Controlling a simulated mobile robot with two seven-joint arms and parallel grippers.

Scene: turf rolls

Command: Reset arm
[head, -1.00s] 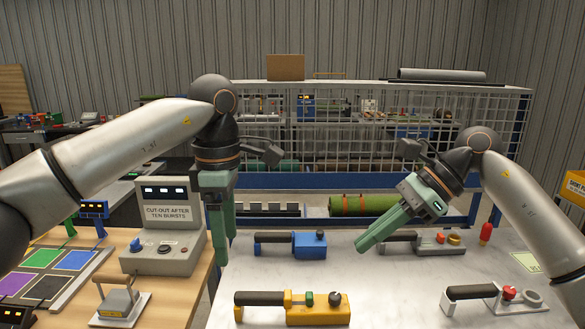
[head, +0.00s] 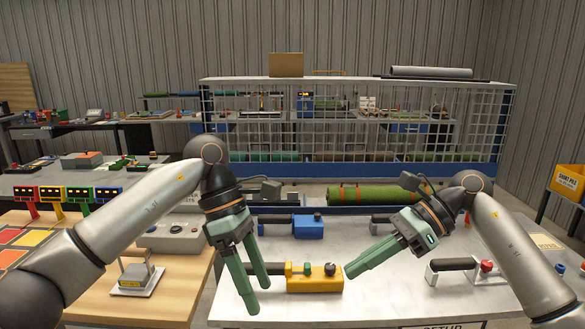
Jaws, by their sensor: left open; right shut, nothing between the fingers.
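My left gripper (head: 258,298) is green, open and empty. It points down at the left front part of the white table (head: 385,305), in front of the black handle of a yellow tool (head: 315,280). My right gripper (head: 351,276) is green, shut and empty. It points down and left, just right of the yellow tool. I cannot tell how high either gripper is above the table.
A blue tool (head: 307,227) lies behind the yellow one, and a red-knobbed tool (head: 487,267) is at the right. A green roll (head: 372,195) lies behind the table, below a mesh cage (head: 400,120). A wooden bench (head: 180,290) with a control box is at the left.

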